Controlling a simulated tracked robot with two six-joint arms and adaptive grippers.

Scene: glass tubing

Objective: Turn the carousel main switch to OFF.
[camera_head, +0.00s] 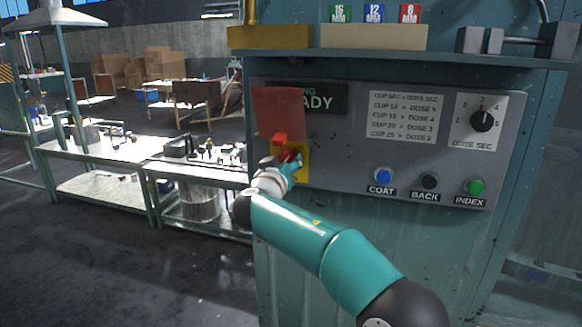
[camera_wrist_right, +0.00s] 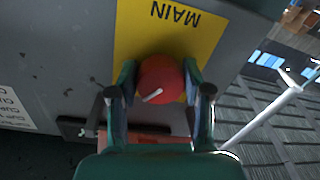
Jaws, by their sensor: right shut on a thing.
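The main switch is a round red knob (camera_wrist_right: 160,78) with a white pointer mark. It sits on a yellow plate (camera_wrist_right: 165,35) lettered MAIN, which appears upside down in the right wrist view. My right gripper (camera_wrist_right: 160,88) is shut on the knob, one finger on each side. In the head view the yellow plate (camera_head: 304,162) shows at the left end of the grey control panel (camera_head: 340,165), and my right gripper (camera_head: 290,168) covers most of the knob. The OFF marking cannot be read. My left gripper is not in view.
A red translucent flap (camera_head: 280,112) hangs above the switch, partly over a READY display (camera_head: 325,99). Blue COAT (camera_head: 384,176), black BACK (camera_head: 430,180) and green INDEX (camera_head: 475,187) buttons and a DOSE SEC dial (camera_head: 482,121) lie to the right. Workbenches (camera_head: 95,150) stand at left.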

